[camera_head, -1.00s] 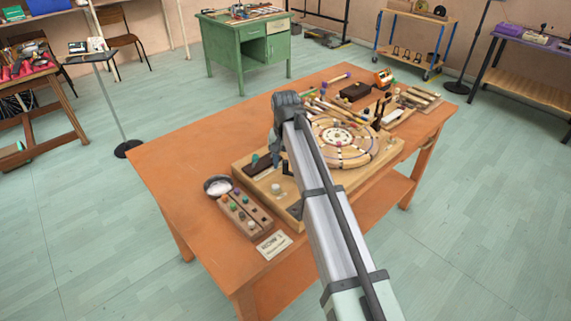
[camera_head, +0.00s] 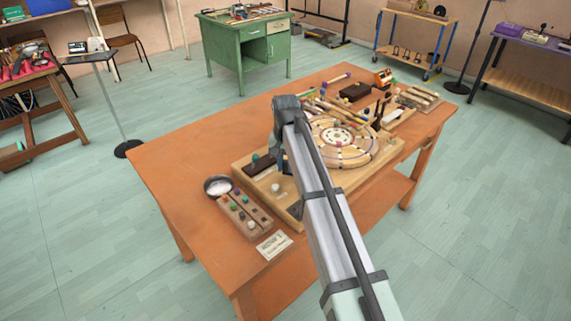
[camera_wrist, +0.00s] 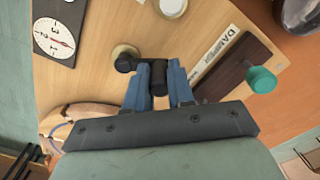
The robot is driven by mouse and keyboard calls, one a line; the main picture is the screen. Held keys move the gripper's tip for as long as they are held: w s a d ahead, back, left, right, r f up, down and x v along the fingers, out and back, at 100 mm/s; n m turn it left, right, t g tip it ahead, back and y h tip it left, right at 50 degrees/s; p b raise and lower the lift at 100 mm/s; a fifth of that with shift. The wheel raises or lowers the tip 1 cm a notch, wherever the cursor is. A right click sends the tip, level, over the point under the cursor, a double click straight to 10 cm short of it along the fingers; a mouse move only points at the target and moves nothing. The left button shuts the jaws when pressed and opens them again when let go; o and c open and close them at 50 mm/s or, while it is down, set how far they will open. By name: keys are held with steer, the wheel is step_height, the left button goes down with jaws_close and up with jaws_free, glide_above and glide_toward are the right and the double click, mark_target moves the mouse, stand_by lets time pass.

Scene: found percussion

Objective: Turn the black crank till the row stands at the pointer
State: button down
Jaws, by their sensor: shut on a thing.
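The black crank (camera_wrist: 136,63) stands on the wooden board, its arm running from a pale round hub to an upright black handle. My gripper (camera_wrist: 159,82) has its two blue fingers closed on either side of this handle. In the head view my gripper (camera_head: 277,152) is over the left part of the board, and my arm hides the crank. The round pale wheel (camera_head: 365,152) with dark marks lies right of my arm, partly covered by it. Its edge also shows in the wrist view (camera_wrist: 75,120). I cannot make out the row or the pointer.
A numbered dial (camera_wrist: 58,38) and a dark damper block with a green knob (camera_wrist: 262,80) flank the crank. A small bowl (camera_head: 217,186) and a peg block (camera_head: 243,213) stand at the board's left. Mallets and tools lie behind.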

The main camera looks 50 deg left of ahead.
steer(key=shift+s, duration=0.1)
steer(key=n, duration=0.1)
steer(key=s+d+n, duration=0.1)
steer(key=n, duration=0.1)
steer(key=shift+s+d+n, duration=0.1)
steer(key=shift+d+n, duration=0.05)
steer(key=shift+n, duration=0.6)
steer(key=shift+s+d+n, duration=0.1)
steer(key=shift+d+n, duration=0.05)
steer(key=shift+n, duration=0.6)
steer(key=c, duration=1)
jaws_free()
steer(key=shift+o, duration=0.2)
step_height(320, 180, up, 14)
